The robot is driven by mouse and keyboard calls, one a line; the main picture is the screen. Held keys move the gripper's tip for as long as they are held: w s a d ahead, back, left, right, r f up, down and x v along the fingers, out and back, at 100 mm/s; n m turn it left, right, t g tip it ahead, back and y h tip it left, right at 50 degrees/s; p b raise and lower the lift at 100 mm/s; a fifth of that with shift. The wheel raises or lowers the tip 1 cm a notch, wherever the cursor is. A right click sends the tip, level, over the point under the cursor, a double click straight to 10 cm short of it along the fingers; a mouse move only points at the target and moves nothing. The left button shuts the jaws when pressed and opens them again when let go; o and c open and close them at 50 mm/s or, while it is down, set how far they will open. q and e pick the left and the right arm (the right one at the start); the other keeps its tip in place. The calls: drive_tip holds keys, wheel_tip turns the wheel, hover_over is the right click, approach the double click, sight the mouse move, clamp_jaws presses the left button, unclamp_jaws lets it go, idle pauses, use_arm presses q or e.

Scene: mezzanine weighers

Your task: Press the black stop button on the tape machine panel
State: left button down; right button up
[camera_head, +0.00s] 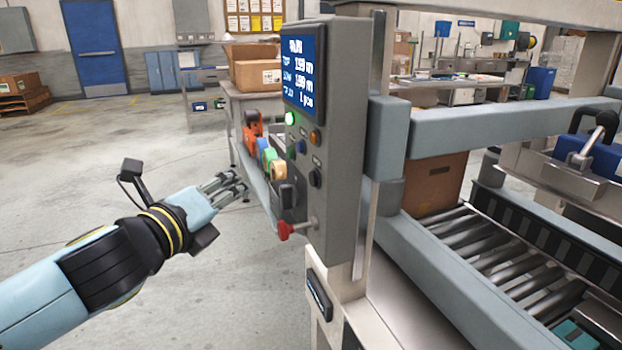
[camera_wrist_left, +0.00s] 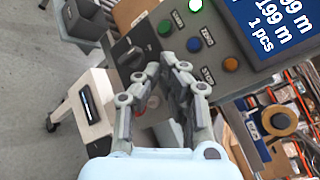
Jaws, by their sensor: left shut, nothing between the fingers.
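The grey tape machine panel (camera_head: 341,120) stands upright in the middle of the head view. Its black stop button (camera_head: 315,178) is at the right, below the orange button (camera_head: 314,137). My left gripper (camera_head: 241,184) is shut and empty, left of the panel and apart from it in the picture. In the left wrist view, the closed fingertips (camera_wrist_left: 177,62) point toward the panel, near the STOP label (camera_wrist_left: 208,75). The fingers hide the black button there. A blue button (camera_wrist_left: 194,45) and a green button (camera_wrist_left: 165,28) show beside the fingertips. My right gripper is out of view.
A black rotary switch (camera_head: 288,195) and a red knob (camera_head: 285,230) stick out low on the panel. Tape rolls (camera_head: 268,158) stand behind it on a bench. A roller conveyor (camera_head: 500,260) lies right. The floor left of the panel is open.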

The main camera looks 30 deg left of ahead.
sight(313, 179)
use_arm(q)
drive_tip(key=shift+w+d+p, duration=1.45)
drive_tip(key=shift+w, duration=0.25)
drive_tip(key=shift+w+d+p, duration=1.4)
drive_tip(key=shift+w, duration=0.25)
drive_tip(key=shift+w+d, duration=0.1)
drive_tip(key=shift+w+d, duration=0.15)
drive_tip(key=shift+w, duration=0.05)
